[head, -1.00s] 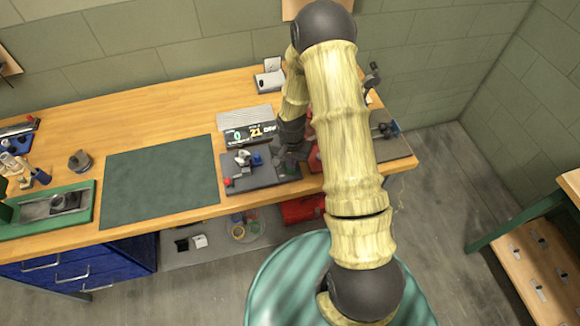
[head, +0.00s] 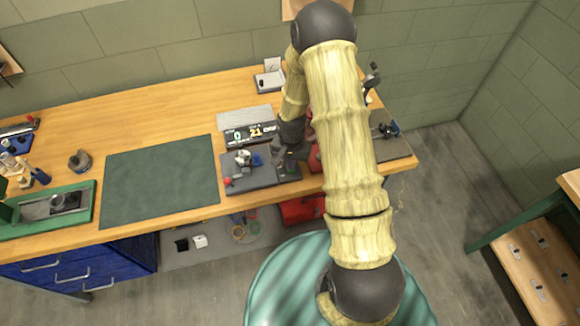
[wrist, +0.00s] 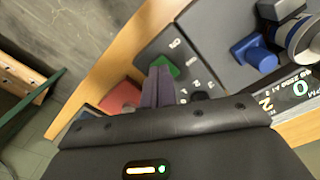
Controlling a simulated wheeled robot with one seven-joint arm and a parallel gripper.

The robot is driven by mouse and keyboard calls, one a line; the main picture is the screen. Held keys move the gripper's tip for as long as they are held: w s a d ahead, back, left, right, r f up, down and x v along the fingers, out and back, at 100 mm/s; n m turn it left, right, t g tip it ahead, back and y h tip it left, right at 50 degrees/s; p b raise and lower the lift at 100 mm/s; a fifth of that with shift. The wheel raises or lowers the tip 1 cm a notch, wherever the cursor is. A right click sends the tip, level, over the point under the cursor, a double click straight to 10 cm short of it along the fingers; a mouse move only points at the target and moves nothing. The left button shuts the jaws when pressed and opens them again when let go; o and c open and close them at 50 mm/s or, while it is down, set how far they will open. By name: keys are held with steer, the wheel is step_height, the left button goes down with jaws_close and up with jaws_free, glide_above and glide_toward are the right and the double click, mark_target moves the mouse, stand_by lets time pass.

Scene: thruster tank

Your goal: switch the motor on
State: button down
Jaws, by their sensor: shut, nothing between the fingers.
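My gripper (wrist: 160,72) is shut and empty, its fingers pointing down at a grey control panel (wrist: 150,56). A green button (wrist: 168,66) shows right at the fingertips, partly hidden by them; I cannot tell whether they touch it. A black knob (wrist: 200,96) is on the same panel, beside the fingers. In the head view my gripper (head: 284,153) is over the right part of the dark motor plate (head: 262,181). The display (head: 250,133) behind it shows 0, 21 and what looks like OFF.
A blue part (wrist: 258,56) and a metal cylinder (wrist: 304,40) stand near the panel. A red object (wrist: 118,98) lies on the other side of the fingers. A dark green mat (head: 160,182) lies clear on the wooden bench (head: 140,122).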

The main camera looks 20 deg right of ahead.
steer(key=shift+f+b, duration=0.7)
steer(key=shift+f, duration=0.2)
stand_by(0.5)
steer(key=shift+r, duration=0.15)
steer(key=shift+r+p, duration=2.45)
steer(key=shift+r, duration=0.95)
steer(key=s+r+n+t+b, duration=0.1)
steer(key=s+r+n, duration=0.2)
steer(key=s+r, duration=0.4)
steer(key=s+r+n+t+b, duration=0.1)
steer(key=s+r+n+b, duration=0.1)
steer(key=s+r, duration=0.5)
step_height(320, 180, up, 5)
steer(key=shift+s+f+n+t, duration=0.1)
steer(key=shift+s+n+t, duration=0.15)
steer(key=shift+n, duration=0.25)
steer(key=c, duration=2.1)
jaws_free()
